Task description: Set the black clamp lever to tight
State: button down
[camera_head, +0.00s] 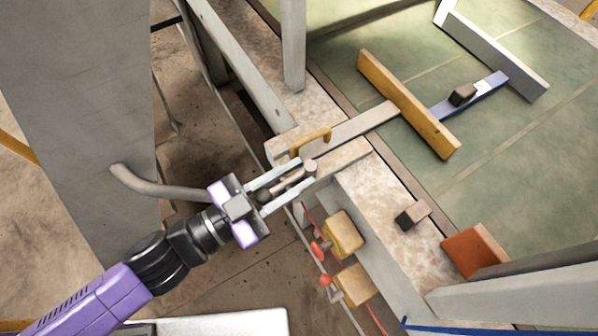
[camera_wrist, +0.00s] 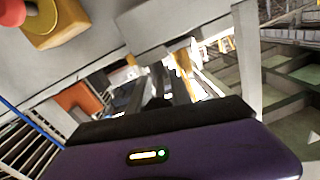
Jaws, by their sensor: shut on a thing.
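My gripper (camera_head: 294,174) is at the near end of a pale bar, with its two pale fingers on either side of a short rod (camera_head: 289,184). The rod has a dark near end and a round, pale brown far end. I cannot tell whether this rod is the black clamp lever. The fingers are shut on it. In the wrist view my gripper (camera_wrist: 170,88) shows dark fingers, and what lies between them is unclear. A black block (camera_head: 462,94) sits on a blue bar at the upper right. A small black-ended piece (camera_head: 405,219) lies on the stone ledge.
A yellow crossbar (camera_head: 408,103) lies across the pale bar (camera_head: 355,128). Yellow blocks (camera_head: 345,234) with red knobs stand below right of my gripper. An orange-brown block (camera_head: 472,250) is at the right. A grey post (camera_head: 293,45) rises behind. The green floor is mostly clear.

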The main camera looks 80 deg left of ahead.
aim_at(259, 200)
jog(key=c, duration=1.5)
grip_release()
jog(key=shift+f, duration=0.1)
jog(key=b+v, duration=0.2)
jog(key=v, duration=0.4)
jog(key=shift+s+f, duration=0.15)
jog(key=shift+s, duration=0.1)
jog(key=shift+s+d, duration=0.4)
jog(key=shift+s, duration=0.1)
jog(key=shift+s, duration=0.1)
